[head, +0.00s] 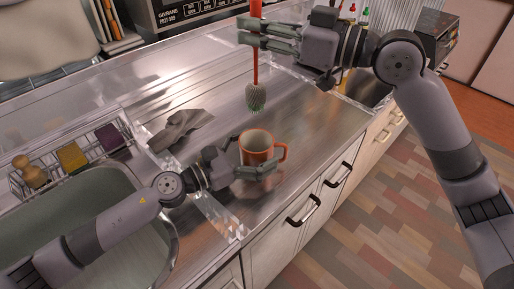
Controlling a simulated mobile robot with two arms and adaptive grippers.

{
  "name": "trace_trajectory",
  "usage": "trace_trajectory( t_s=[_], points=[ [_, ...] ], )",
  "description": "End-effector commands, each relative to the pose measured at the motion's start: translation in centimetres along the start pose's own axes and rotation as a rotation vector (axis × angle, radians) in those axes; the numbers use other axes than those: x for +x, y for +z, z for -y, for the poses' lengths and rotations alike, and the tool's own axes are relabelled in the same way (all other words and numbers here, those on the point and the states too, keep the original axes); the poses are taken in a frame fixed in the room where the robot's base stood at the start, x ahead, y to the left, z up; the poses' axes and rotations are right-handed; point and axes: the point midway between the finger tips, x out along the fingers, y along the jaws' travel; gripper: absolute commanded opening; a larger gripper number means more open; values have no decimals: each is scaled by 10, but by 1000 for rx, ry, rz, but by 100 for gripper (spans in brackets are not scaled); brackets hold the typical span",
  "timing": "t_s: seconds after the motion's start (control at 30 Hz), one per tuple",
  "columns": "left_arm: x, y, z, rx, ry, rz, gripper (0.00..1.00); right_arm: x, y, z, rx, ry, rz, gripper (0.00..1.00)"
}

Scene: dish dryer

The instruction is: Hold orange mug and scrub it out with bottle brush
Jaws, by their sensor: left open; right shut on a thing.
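The orange mug (256,148) stands upright on the steel counter, its light inside visible and its handle to the right. My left gripper (259,168) is open, low at the mug's near side, with fingers beside its lower body. Whether they touch the mug I cannot tell. My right gripper (255,37) is shut on the orange handle of the bottle brush (256,94). The brush hangs upright with its grey-green bristle head down, above the mug's rim and apart from it.
A sink (110,200) is at the left, with a wire rack (40,184) holding a wooden brush (29,171) and sponges behind it. A crumpled grey cloth (180,130) lies on the counter left of the mug. The counter's front edge with cabinet handles runs close to the mug's right.

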Motion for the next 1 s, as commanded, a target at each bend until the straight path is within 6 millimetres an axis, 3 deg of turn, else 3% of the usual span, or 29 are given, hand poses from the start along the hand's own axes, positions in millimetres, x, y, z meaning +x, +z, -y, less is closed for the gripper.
trace_trajectory(
  t_s=[0.17,1.0],
  points=[
    [0,0,0,0,0,0,92,0,0,0,0,0,0,0],
    [0,0,0,1,0,0,37,0,0,0,0,0,0,0]
  ],
)
